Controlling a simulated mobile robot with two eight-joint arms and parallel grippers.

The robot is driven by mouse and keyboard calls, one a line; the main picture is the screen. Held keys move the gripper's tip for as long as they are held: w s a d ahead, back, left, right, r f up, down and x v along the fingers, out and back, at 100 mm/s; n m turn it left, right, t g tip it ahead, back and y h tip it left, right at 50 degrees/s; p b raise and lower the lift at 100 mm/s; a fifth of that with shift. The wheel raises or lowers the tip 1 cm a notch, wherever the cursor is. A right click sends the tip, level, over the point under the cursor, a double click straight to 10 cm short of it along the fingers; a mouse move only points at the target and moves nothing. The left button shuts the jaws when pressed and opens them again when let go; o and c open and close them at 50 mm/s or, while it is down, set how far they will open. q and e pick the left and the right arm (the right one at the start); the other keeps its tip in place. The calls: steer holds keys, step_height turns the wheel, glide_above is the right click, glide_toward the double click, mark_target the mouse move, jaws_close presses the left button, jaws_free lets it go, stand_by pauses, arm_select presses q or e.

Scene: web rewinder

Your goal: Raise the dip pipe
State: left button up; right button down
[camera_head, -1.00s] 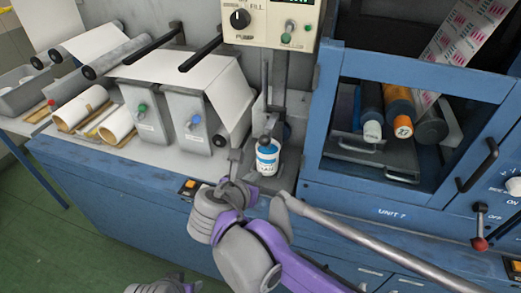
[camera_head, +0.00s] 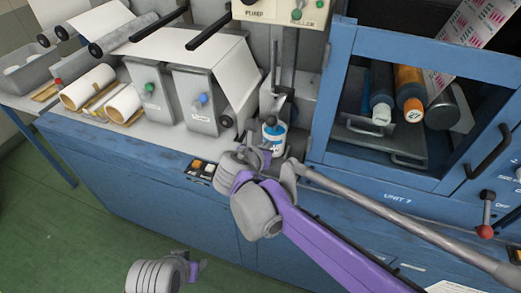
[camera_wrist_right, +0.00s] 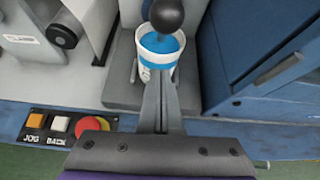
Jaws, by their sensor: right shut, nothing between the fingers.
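A small white and blue container (camera_head: 273,133) stands on the machine ledge. In the right wrist view it is a white cup (camera_wrist_right: 148,57) with blue liquid in it. A black ball knob (camera_wrist_right: 167,15) shows above the cup, with a thin dark stem below it entering the liquid, apparently the dip pipe. The knob also shows small in the head view (camera_head: 270,121). My right gripper (camera_wrist_right: 159,82) is shut and empty, pointing at the cup's near side; contact cannot be told. Its fingers are hard to make out in the head view. Only part of my left arm shows at the bottom, without its fingers.
A button box (camera_head: 200,169) sits on the front edge below the ledge. Grey roller blocks (camera_head: 195,100) stand left of the cup. A blue framed cabinet (camera_head: 335,90) with rollers is close on the right. Green floor lies free in front.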

steer(key=shift+w+d+r+p, duration=0.1)
steer(key=shift+w+r+p, duration=0.1)
steer(key=shift+w+r, duration=0.3)
steer(key=shift+w+d+r+p, duration=0.15)
steer(key=shift+w+r, duration=0.15)
steer(key=shift+r, duration=0.4)
arm_select(q)
steer(key=shift+w+r, duration=0.1)
steer(key=shift+r, duration=0.35)
arm_select(e)
steer(key=shift+w+r, duration=0.1)
steer(key=shift+r, duration=0.35)
steer(key=shift+r, duration=0.15)
arm_select(q)
steer(key=w+r+t+p, duration=0.1)
steer(key=w+r+p, duration=0.3)
steer(key=r+p, duration=0.5)
step_height(320, 180, up, 3)
steer(key=shift+f, duration=0.15)
arm_select(e)
step_height(320, 180, up, 17)
steer(key=shift+r, duration=0.2)
arm_select(q)
steer(key=shift+s, duration=0.1)
